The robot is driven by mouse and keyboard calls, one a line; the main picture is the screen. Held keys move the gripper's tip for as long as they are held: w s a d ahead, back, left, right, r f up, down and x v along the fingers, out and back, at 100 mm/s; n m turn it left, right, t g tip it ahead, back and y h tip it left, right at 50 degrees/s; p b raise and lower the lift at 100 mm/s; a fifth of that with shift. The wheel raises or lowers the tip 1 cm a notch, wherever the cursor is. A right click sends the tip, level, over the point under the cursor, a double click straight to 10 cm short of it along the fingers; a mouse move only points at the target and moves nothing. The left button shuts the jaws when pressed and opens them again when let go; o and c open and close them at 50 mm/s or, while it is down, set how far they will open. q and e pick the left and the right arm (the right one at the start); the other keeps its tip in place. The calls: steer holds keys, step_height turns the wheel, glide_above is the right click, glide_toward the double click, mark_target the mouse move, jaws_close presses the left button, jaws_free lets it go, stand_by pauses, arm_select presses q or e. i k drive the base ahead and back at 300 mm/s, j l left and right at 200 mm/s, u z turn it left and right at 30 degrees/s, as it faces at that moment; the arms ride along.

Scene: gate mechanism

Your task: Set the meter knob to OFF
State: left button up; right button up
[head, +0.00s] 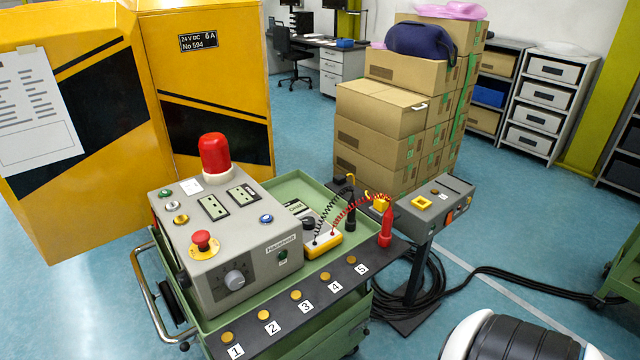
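A small yellow meter (325,246) lies in the green cart's tray, just right of the grey control box. A dark round part (309,223), which looks like its knob, shows on its face, partly blocked by the control box. The setting it points to is too small to read. A black coiled lead and a red coiled lead run from the meter to a black probe (350,216) and a red probe (386,232) standing at the right. Neither of my grippers is in view.
The grey control box (205,265) carries a red beacon (215,155), a red stop button (201,239) and a grey dial (235,280). A numbered strip (318,301) runs along the cart's front. A grey box (436,206) stands on a post at right, with cables on the floor.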

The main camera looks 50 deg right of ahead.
mark_target(309, 223)
steer(key=z, duration=1.35)
